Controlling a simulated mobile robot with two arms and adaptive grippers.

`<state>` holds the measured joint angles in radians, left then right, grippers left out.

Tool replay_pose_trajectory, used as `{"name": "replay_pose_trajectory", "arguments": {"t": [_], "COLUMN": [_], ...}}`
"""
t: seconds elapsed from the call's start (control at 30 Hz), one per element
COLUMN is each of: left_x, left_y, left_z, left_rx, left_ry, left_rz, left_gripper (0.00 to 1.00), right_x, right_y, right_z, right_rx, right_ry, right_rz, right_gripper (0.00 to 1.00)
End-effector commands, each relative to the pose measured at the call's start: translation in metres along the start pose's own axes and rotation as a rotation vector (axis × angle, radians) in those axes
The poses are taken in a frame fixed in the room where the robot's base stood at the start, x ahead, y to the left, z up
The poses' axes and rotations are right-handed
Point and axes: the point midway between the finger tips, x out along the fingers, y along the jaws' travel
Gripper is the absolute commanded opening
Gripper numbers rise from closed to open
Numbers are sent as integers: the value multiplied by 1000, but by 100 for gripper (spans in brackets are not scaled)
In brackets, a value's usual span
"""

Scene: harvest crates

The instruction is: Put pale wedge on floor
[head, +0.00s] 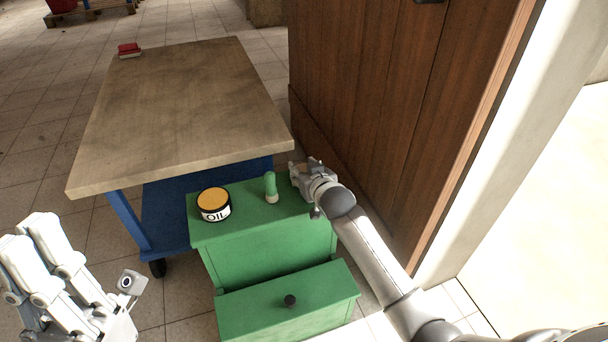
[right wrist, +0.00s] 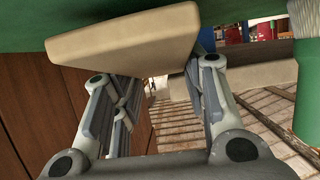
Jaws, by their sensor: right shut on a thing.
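The pale wedge (right wrist: 125,42) is a beige block in the right wrist view, lying across the jaws of my right gripper (right wrist: 150,75). In the head view my right gripper (head: 301,172) is shut on it at the right end of the green cabinet's top; the fingers hide most of the wedge there. The wedge is close to the green top, but I cannot tell whether it touches it. My left gripper (head: 28,235) is open and empty at the lower left, above the tiled floor (head: 190,290).
The green cabinet (head: 270,250) has its drawer pulled out. An oil tin (head: 214,205) and a green-handled brush (head: 270,187) stand on top. A wood-topped table (head: 185,110) is behind left, and a brown wooden door (head: 390,110) is close on the right.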

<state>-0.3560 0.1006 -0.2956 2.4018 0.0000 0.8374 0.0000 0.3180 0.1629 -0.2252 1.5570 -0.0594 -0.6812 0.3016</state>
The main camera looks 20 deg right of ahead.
Motion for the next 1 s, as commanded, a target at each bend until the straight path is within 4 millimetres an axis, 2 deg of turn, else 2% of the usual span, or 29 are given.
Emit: {"name": "replay_pose_trajectory", "arguments": {"t": [0.17,0.57,0.6,0.73,1.0], "left_x": [-3,-3,-3,-3,-3], "left_y": [1,1,1,1,1], "left_z": [-12,-13,-13,-13,-12], "left_rx": [-4,-4,-4,-4,-5], "left_ry": [65,68,67,67,66], "left_rz": [1,1,1,1,1], "left_gripper": [0,0,0,0,0], "right_x": [2,3,3,3,3], "right_y": [0,0,0,0,0], "right_z": [4,8,8,7,7], "right_rx": [0,0,0,0,0], "right_ry": [0,-2,-2,-2,-1], "right_rz": [0,0,0,0,0], "right_gripper": [16,16,45,61,61]}}
